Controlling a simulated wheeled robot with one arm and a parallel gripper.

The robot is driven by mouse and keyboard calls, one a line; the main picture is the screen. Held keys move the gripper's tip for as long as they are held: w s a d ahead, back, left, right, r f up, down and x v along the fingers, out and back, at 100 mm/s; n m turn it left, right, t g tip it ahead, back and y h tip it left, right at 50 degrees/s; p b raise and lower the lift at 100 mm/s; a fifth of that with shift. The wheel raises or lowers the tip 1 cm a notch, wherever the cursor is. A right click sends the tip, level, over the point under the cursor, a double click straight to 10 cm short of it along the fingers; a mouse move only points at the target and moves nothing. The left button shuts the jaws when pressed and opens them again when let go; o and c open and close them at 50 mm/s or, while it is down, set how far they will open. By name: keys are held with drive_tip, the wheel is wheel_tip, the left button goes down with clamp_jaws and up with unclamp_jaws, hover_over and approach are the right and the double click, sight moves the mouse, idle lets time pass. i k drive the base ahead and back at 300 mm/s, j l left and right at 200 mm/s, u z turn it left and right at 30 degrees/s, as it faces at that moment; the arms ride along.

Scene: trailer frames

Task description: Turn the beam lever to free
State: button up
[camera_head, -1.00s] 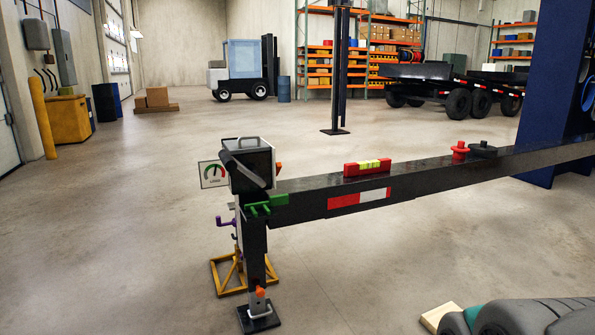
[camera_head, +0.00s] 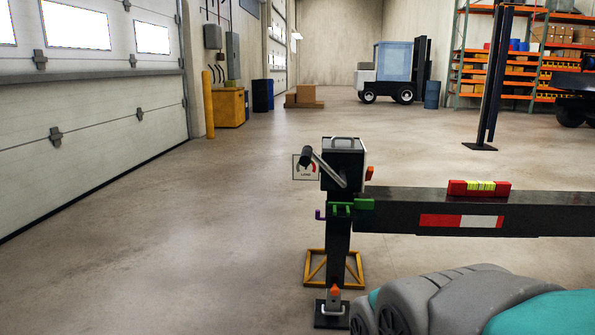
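A dark box head (camera_head: 343,160) with a handle on top stands on the post at the left end of the black beam (camera_head: 400,210). A grey crank-like lever (camera_head: 328,168) with a dark grip slants across its front, grip up and to the left. Green pieces (camera_head: 352,206) sit below the box, with a purple hook (camera_head: 320,214) beside them. An orange tab (camera_head: 370,173) sticks out at the box's right. I cannot tell which of these is the beam lever. A small gauge plate (camera_head: 304,168) is behind the grip. My gripper is not in view.
A red level (camera_head: 479,188) lies on the beam. The post stands on a dark foot plate (camera_head: 330,314), with a yellow frame (camera_head: 314,270) behind. Floor left of the post is clear up to the roller door (camera_head: 90,110). A forklift (camera_head: 395,75) stands far back.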

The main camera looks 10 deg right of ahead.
sight(370, 170)
drive_tip(key=l+u, duration=0.1)
drive_tip(key=l, duration=0.55)
drive_tip(key=l+u, duration=0.1)
drive_tip(key=l, duration=0.6)
drive_tip(key=k+l+u, duration=0.15)
drive_tip(key=l, duration=0.5)
drive_tip(key=l+u, duration=0.1)
drive_tip(key=l, duration=0.55)
